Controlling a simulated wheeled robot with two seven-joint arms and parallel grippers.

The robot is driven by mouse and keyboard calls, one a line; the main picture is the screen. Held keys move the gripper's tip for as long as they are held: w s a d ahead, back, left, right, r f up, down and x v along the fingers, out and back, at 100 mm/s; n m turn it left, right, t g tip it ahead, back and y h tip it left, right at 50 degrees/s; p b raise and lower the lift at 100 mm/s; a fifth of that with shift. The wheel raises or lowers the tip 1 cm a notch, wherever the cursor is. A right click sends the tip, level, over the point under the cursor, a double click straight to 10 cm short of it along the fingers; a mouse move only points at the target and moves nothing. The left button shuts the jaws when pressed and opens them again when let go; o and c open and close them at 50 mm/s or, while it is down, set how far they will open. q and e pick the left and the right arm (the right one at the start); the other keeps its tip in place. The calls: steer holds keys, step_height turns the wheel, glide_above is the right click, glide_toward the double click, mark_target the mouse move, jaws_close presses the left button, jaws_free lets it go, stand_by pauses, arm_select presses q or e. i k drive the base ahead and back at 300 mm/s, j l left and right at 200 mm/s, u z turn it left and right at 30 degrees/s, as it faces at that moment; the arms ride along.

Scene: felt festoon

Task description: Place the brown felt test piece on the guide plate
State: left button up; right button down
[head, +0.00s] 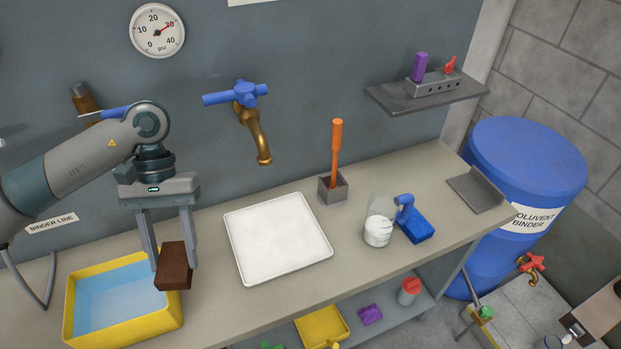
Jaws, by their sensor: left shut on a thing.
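My left gripper (171,272) is shut on the brown felt test piece (174,268), a small dark brown block. It holds the piece by the fingertips, over the right side of the yellow tub, apart from the white tray. A grey metal plate with a raised back edge (476,193), which looks like the guide plate, lies at the right end of the bench. Its top is bare. My right gripper is not in view.
The white tray (230,222) lies mid-bench. The yellow tub (150,338) holds pale blue liquid. An orange-handled tool (336,140) in a grey holder, a glass jar (378,231) and a blue bottle-like item (416,228) stand before the plate. A brass tap (260,140) juts from the wall.

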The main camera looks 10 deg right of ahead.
mark_target(467, 194)
steer(key=k+l+z, duration=0.1)
steer(key=l+z, duration=0.2)
steer(key=l, duration=1.05)
steer(key=l+z, duration=0.3)
steer(key=l, duration=1.1)
